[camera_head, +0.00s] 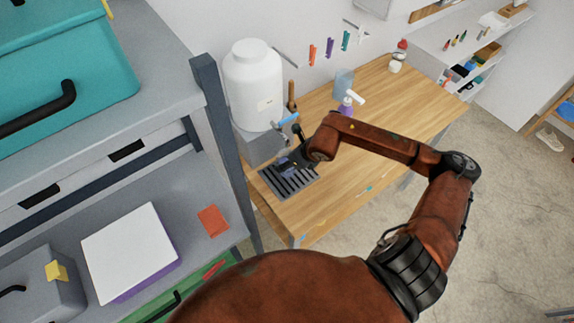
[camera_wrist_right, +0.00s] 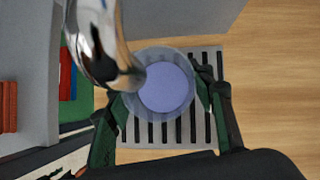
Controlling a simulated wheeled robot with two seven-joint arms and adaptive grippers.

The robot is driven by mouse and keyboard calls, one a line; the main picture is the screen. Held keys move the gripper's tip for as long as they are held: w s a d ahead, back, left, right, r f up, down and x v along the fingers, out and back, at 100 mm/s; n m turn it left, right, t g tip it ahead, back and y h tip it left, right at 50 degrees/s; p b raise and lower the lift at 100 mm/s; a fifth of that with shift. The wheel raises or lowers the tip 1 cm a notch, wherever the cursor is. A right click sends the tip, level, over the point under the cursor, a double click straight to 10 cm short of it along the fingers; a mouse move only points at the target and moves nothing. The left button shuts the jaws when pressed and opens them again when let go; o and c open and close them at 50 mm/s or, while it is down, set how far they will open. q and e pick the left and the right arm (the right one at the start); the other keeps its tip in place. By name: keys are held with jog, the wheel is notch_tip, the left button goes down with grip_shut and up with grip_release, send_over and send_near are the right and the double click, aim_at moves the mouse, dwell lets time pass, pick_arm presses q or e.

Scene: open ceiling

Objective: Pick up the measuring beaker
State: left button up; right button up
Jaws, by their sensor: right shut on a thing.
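The measuring beaker (camera_wrist_right: 166,88) shows in the wrist view from above as a round, clear vessel with a pale violet-blue bottom. The fingers of my right gripper (camera_wrist_right: 163,100) are shut on it from both sides. It is above or on the slotted drip tray (camera_wrist_right: 152,133), and I cannot tell whether it touches the tray. A shiny metal tap (camera_wrist_right: 95,40) hangs over its rim. In the head view my right gripper (camera_head: 298,161) is at the drip tray (camera_head: 290,185), and the beaker there is mostly hidden. My left gripper is not in view.
A large white tank (camera_head: 252,85) stands on a grey stand behind the tray. A purple spray bottle (camera_head: 348,103) and a pale blue container (camera_head: 344,82) stand farther back on the wooden bench (camera_head: 415,100). A shelf post (camera_head: 228,150) rises close at left. The bench's right half is mostly clear.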

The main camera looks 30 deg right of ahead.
jog(key=c, duration=0.6)
jog(key=shift+r, duration=0.15)
